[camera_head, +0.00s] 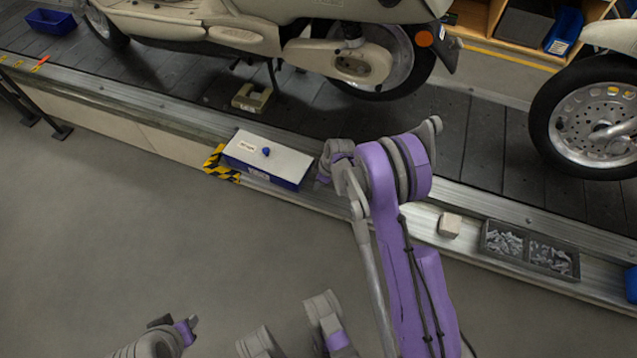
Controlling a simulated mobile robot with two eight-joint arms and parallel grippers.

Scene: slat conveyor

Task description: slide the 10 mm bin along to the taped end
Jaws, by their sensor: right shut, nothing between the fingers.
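A long blue bin with a pale grey top and a blue knob (267,152) lies on the near ledge of the conveyor. It has small labels, too small to read surely. Its left end is at the yellow-and-black tape (213,160); the bin's body may hide part of the tape. My right gripper (323,172) is at the bin's right end, shut and empty, partly hidden by its own purple arm. I cannot tell whether it touches the bin. My left arm's end (187,330) shows low at the left, far from the bin; its finger state is unclear.
Right along the ledge are a small beige block (449,225), a grey tray of metal parts (486,240) and a blue container (632,284). Pale scooters (270,30) stand on the dark slats (160,70), with a beige-green box (251,98) beneath one. The floor in front is clear.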

